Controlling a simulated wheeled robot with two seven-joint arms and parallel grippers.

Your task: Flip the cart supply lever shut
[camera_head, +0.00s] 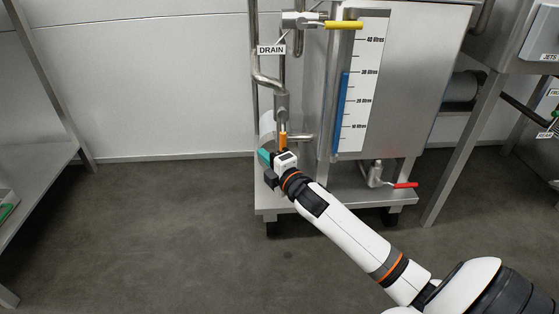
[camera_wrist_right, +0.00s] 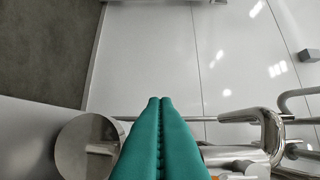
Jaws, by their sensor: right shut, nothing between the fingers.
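My right gripper (camera_head: 264,157) is low at the left side of the cart. Its teal fingers are shut with nothing between them, as the right wrist view shows (camera_wrist_right: 160,101). An orange lever (camera_head: 283,139) hangs down from a valve (camera_head: 282,106) on the pipe, just above and beside the gripper; I cannot tell whether they touch. A yellow lever (camera_head: 343,25) points right at the top valve. A red lever (camera_head: 405,185) points right at the tank's lower outlet. No readable label shows which one is the cart supply lever. My left gripper is not in view.
The cart (camera_head: 345,195) carries a steel tank (camera_head: 405,90) with a litre scale (camera_head: 361,85). A DRAIN label (camera_head: 271,50) is by the pipes. A round metal end (camera_wrist_right: 88,147) is left of the fingers in the wrist view. The floor to the left is clear.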

